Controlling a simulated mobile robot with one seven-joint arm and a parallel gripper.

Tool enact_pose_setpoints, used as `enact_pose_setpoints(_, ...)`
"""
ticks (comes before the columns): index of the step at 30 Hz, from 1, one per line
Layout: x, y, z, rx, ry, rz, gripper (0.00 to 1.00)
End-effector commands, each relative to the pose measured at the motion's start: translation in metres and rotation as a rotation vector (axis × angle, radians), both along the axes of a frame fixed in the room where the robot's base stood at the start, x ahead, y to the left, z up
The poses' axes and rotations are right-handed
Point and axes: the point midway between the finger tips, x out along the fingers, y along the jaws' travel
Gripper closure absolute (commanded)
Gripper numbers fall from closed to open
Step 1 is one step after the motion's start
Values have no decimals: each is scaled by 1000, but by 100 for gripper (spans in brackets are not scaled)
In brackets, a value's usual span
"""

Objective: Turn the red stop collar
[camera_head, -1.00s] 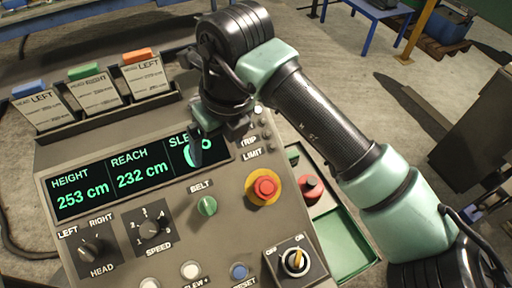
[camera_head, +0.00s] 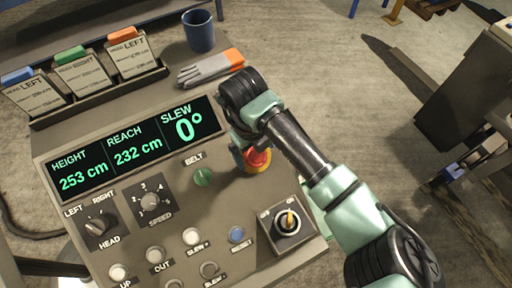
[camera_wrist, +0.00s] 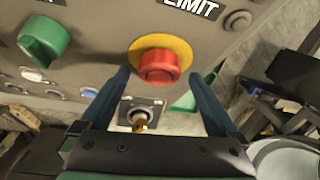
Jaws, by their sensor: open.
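The red stop (camera_head: 257,158), a round red mushroom head on a yellow ring (camera_head: 262,168), stands on the sloped grey panel. My arm hides part of it in the head view. In the wrist view the red stop (camera_wrist: 159,66) is whole and lies ahead, between the tips of the two blue fingers. My gripper (camera_wrist: 160,78) is open and empty, with one finger on either side of the stop in the picture. I see no finger contact, and the depth gap cannot be judged. No separate red collar stands out from the head.
A green belt knob (camera_head: 203,177) is left of the stop. A yellow key switch (camera_head: 288,222) stands below it and a blue reset button (camera_head: 237,234) lower left.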

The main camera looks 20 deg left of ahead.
Motion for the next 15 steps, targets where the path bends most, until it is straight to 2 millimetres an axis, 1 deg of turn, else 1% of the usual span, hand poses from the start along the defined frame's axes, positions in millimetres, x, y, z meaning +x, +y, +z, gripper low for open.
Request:
enact_pose_setpoints(4, 0, 0, -8, -1, 1, 2, 4)
enact_pose_setpoints(11, 1, 0, -9, 0, 0, 2, 4)
enact_pose_setpoints(12, 1, 0, -9, 0, 0, 2, 6)
enact_pose_setpoints(14, 0, 0, -9, 0, 0, 2, 16)
enact_pose_setpoints(15, 0, 0, -8, 0, 0, 2, 24)
